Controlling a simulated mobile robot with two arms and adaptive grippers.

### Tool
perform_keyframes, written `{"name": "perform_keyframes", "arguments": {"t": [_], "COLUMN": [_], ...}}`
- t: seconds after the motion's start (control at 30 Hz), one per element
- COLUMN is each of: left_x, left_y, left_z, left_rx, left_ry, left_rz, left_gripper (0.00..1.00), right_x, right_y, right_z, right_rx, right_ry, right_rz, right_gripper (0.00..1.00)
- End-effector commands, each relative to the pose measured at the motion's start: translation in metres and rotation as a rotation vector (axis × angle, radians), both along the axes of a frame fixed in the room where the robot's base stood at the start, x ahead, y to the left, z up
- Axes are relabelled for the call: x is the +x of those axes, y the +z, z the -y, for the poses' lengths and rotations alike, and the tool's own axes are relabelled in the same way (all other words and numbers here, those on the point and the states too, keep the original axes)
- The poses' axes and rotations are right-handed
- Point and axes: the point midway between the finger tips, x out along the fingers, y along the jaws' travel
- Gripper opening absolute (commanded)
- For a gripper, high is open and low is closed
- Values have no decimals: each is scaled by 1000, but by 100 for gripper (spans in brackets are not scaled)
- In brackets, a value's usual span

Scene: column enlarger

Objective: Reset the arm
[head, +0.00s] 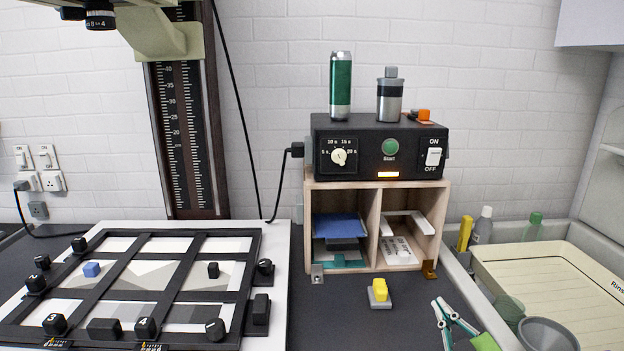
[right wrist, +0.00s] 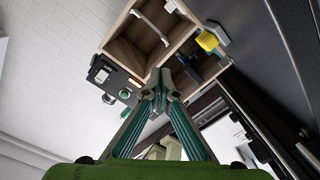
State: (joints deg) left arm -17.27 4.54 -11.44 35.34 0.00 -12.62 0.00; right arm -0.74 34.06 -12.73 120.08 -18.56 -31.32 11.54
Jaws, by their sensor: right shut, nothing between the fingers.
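My right gripper (head: 440,303) is at the lower right of the head view, with teal and grey fingers and a green body. Its fingers are shut and hold nothing. It is right of the small yellow block (head: 380,289) on a grey base, apart from it in the picture. In the right wrist view, the shut fingertips (right wrist: 162,78) appear in front of the wooden shelf (right wrist: 128,42), with the black timer box (right wrist: 112,76) to their left and the yellow block (right wrist: 207,41) to their upper right. My left gripper is not in view.
The enlarger column (head: 187,130) stands behind the black-framed easel (head: 130,289) at left. The timer box (head: 360,160) sits on the open wooden shelf (head: 374,230), with a green can (head: 341,88) on top. A cream rinse tray (head: 560,285) and grey funnel (head: 548,335) are at right.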

Motion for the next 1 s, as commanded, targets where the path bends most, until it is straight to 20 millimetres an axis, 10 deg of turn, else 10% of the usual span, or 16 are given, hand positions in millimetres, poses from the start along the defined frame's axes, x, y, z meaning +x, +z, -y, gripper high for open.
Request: {"name": "perform_keyframes", "arguments": {"t": [0.1,0.3,0.8,1.0], "left_x": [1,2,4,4], "left_y": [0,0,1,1], "left_z": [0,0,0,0], "left_rx": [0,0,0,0], "left_ry": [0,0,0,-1], "left_rz": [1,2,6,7], "left_gripper": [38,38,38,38], "right_x": [-52,-157,-336,-321], "right_y": [-78,-172,-235,-287], "right_z": [-2,-17,-63,-64], "right_rx": [136,277,415,403], "right_ry": [-124,-261,-351,-355], "right_rz": [-257,-658,-1222,-1234], "right_gripper": [0,0,0,0]}}
